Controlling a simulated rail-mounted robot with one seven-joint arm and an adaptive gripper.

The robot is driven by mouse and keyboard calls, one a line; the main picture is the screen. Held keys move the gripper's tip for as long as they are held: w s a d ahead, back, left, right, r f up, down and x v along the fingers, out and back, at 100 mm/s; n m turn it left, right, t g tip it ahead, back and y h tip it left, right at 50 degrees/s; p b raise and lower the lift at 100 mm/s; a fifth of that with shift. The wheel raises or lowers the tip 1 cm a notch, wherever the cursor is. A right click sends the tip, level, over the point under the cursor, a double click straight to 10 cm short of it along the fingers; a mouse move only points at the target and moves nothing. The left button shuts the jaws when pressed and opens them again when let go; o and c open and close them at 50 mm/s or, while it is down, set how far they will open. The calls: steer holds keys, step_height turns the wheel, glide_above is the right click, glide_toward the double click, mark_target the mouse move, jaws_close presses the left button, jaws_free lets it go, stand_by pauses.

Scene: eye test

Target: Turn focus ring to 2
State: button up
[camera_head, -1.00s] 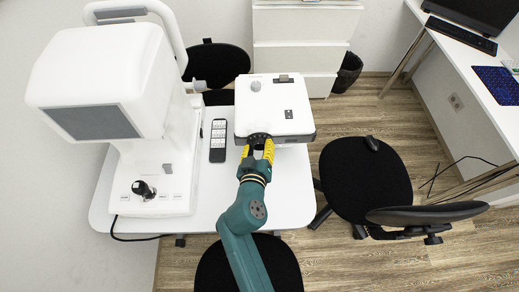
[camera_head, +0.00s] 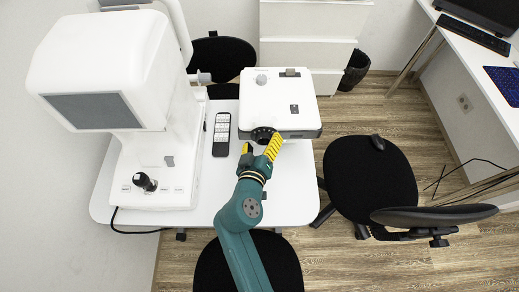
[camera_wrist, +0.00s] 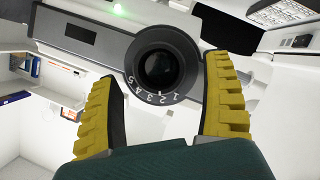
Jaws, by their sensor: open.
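The projector (camera_head: 291,97), a white box, stands on the white table (camera_head: 290,206). Its dark round focus ring (camera_head: 263,135) is on its near side. In the wrist view the ring (camera_wrist: 187,77) surrounds a dark lens, with the numbers 1 to 5 along its lower edge. The 2 is near the bottom, close to a small white tick. My gripper (camera_head: 260,148) is at the ring, its yellow fingers apart. In the wrist view one finger (camera_wrist: 98,120) is left of the ring and the other (camera_wrist: 226,100) right. I cannot tell whether either touches it.
A dark remote (camera_head: 221,134) lies left of the projector. A large white eye-test device (camera_head: 150,110) with a black joystick (camera_head: 145,181) fills the table's left side. A black chair (camera_head: 370,185) stands to the right. A green light (camera_wrist: 118,10) shows on the projector.

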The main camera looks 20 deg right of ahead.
steer(key=v, duration=1.1)
steer(key=shift+s, duration=0.2)
steer(key=shift+a, duration=0.15)
